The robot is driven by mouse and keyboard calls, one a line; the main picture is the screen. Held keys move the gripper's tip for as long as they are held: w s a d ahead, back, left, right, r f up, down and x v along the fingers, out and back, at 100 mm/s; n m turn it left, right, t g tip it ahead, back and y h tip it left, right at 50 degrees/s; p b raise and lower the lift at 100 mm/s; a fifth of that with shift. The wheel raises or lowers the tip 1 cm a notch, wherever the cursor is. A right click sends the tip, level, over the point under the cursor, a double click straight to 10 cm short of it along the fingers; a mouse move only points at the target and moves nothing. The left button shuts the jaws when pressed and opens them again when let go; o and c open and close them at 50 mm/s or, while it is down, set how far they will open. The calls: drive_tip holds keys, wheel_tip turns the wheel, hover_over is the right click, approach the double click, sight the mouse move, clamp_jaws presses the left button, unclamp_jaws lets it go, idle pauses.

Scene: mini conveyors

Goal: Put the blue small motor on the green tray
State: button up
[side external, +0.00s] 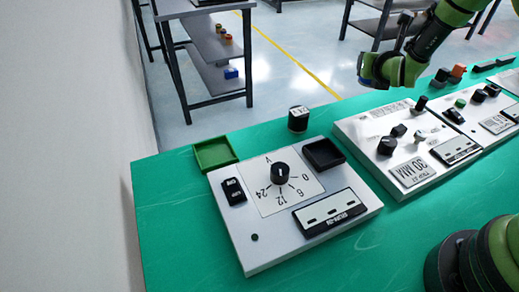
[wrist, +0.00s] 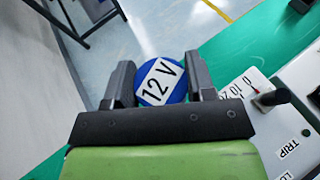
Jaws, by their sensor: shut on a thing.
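A blue round small motor (wrist: 172,92) with a white "12 V" label sits between the two dark fingers of my gripper (wrist: 159,66) in the wrist view. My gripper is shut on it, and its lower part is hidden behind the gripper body. In the side view, the end of my arm (side external: 382,70) is raised above the far edge of the bench, at the upper right; the fingers are too small to make out there. The green tray (side external: 214,154) is empty and sits at the bench's far left corner, well to the left of my gripper.
More panels with knobs (side external: 400,150) stand at the right. Shelving (side external: 215,45) stands beyond the bench.

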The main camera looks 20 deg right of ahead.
drive_tip(key=w+a+n+t+y, duration=0.1)
drive_tip(key=w+a+n+y, duration=0.2)
drive_tip(key=a, duration=0.7)
drive_tip(key=w+a+n+t+y, duration=0.15)
drive_tip(key=a+n+y, duration=0.3)
drive_tip(key=a, duration=0.55)
drive_tip(key=n+g+y, duration=0.3)
drive_tip(key=n+y, duration=0.3)
drive_tip(key=y, duration=0.1)
hover_over(214, 154)
wheel_tip(214, 154, down, 8)
drive_tip(key=shift+r, duration=0.1)
drive_tip(key=shift+f+y, duration=0.25)
drive_tip(key=shift+f, duration=0.1)
drive_tip(key=o, duration=1.1)
drive_tip(key=shift+f, duration=0.2)
drive_tip(key=shift+o, duration=0.2)
drive_tip(key=shift+r, duration=0.1)
